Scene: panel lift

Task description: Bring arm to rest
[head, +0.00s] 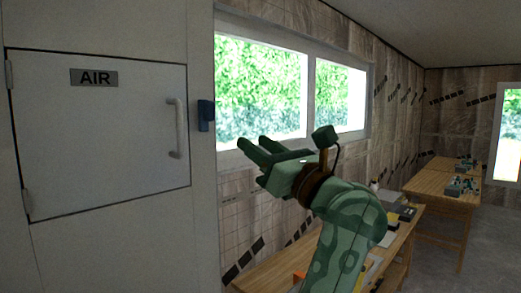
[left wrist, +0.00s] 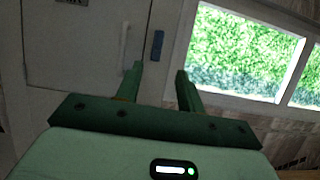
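My left arm (head: 350,225) is green and rises from the bottom of the head view. Its left gripper (head: 254,149) is raised in front of the window wall, fingers pointing left. In the left wrist view, the two fingers of the left gripper (left wrist: 160,76) stand apart with nothing between them. My right gripper is in neither view.
A closed white panel (head: 100,140) labelled AIR, with a vertical handle (head: 175,128), is at the left. A blue fixture (head: 206,115) is on the wall beside it. Wooden benches (head: 440,187) with several items stand along the window wall. Floor shows at right.

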